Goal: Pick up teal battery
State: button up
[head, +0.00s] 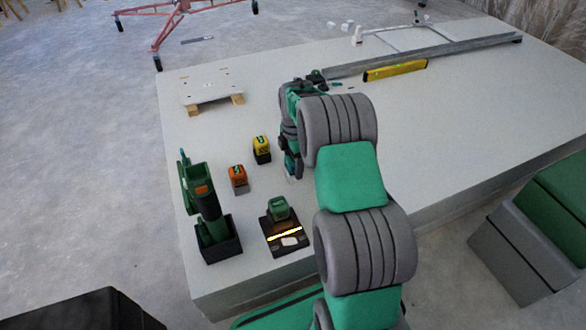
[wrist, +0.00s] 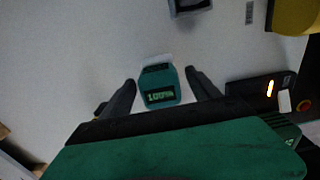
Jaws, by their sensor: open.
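In the wrist view, the teal battery (wrist: 160,88) has a small lit display and a pale end. It lies on the light table top between the two fingers of my gripper (wrist: 160,77). The fingers are open, one on each side, with visible gaps to the battery. In the head view, my gripper (head: 291,166) points down at the table left of my arm, partly hidden by it.
An orange battery (head: 239,175) and a yellow battery (head: 262,145) stand left of my gripper. A black charger (head: 287,244) with a green battery (head: 279,208) is nearer, beside a green drill (head: 210,208). A small pallet (head: 207,88) and a yellow level (head: 395,71) lie farther back.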

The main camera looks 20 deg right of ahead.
jog(key=shift+c, duration=0.4)
jog(key=shift+r, duration=0.1)
grip_shut()
